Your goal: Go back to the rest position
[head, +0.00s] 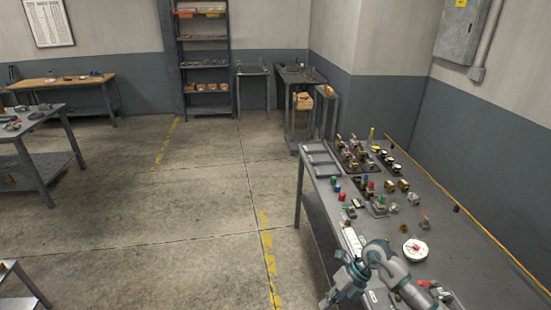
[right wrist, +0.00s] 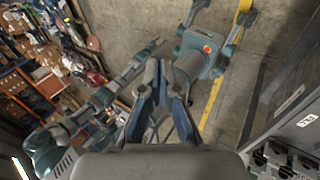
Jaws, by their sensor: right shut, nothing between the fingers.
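My right gripper (head: 337,296) is at the bottom of the head view, beside the near left edge of the grey workbench (head: 473,228). In the right wrist view its two dark fingers (right wrist: 156,72) come together at the tips, shut with nothing between them. My left gripper does not show in the head view.
The workbench carries a grey tray (head: 320,160), several small coloured parts and a round white dial (head: 415,249) near my right arm. Open concrete floor (head: 190,215) lies to the left. Other tables (head: 50,109) and a shelf rack (head: 203,60) stand farther back.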

